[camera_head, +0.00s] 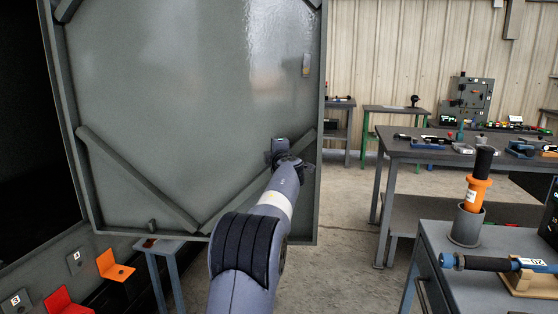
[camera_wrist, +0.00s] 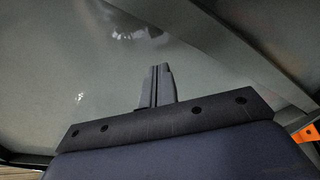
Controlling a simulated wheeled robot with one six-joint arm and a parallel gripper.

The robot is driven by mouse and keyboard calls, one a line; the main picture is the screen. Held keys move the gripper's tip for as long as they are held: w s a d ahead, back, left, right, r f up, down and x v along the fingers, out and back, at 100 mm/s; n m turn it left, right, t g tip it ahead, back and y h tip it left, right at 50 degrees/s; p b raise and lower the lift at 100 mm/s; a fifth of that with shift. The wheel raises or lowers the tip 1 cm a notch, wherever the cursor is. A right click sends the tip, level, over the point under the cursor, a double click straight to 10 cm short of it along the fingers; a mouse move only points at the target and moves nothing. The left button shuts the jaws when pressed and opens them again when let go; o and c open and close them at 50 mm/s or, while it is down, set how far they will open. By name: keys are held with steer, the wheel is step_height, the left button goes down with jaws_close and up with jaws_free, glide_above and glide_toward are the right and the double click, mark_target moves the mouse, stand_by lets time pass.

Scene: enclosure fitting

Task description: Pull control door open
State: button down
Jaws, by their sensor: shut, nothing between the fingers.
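The control door (camera_head: 190,100) is a large grey metal panel with diagonal braces, filling the left and middle of the head view. It stands swung away from a dark opening at its left. In the wrist view the door's grey face (camera_wrist: 80,60) fills most of the picture, with a brace crossing at right. My gripper (camera_head: 278,146) is in front of the door's lower right part. Its two fingers are together and empty in the wrist view (camera_wrist: 158,70). Whether they touch the door cannot be told.
Orange (camera_head: 117,270) and red (camera_head: 62,300) angled pieces lie at lower left beside numbered labels. A grey bench at lower right holds an orange-and-black tool (camera_head: 478,190) in a cup and a blue-and-black tool (camera_head: 490,263). A workbench (camera_head: 460,150) stands behind. Concrete floor (camera_head: 345,215) is clear between.

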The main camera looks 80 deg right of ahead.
steer(key=b+v, duration=0.1)
steer(key=v, duration=0.7)
steer(key=shift+d, duration=0.1)
steer(key=p+x, duration=0.2)
steer(key=x, duration=0.8)
steer(key=shift+d+p, duration=0.35)
steer(key=shift+p, duration=0.05)
steer(key=shift+w, duration=0.1)
